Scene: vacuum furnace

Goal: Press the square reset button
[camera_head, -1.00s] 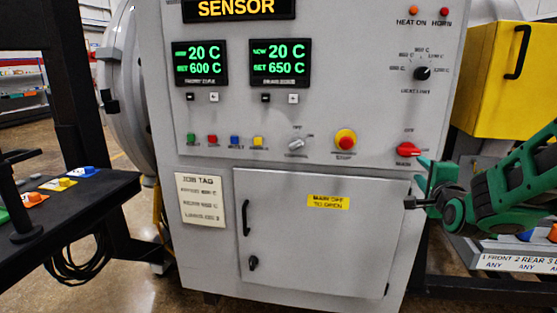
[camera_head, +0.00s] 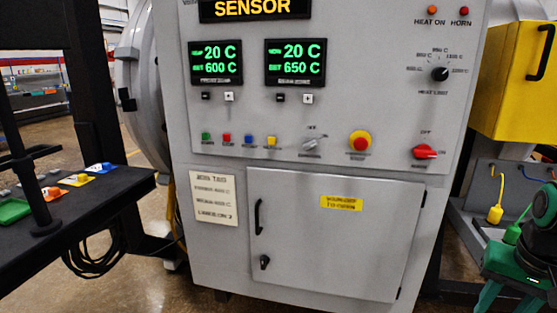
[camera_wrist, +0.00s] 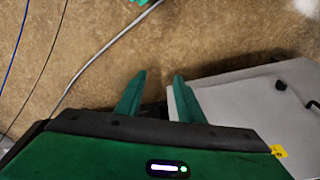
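In the wrist view my gripper (camera_wrist: 158,76) is open and empty above the floor; no panel buttons show there.
A round red-and-yellow button (camera_head: 359,142), a grey knob (camera_head: 313,145) and a red switch (camera_head: 426,152) share the panel. Below is a closed cabinet door (camera_head: 330,240). A black table (camera_head: 85,215) stands left. A yellow box (camera_head: 515,80) and a rack are at right.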

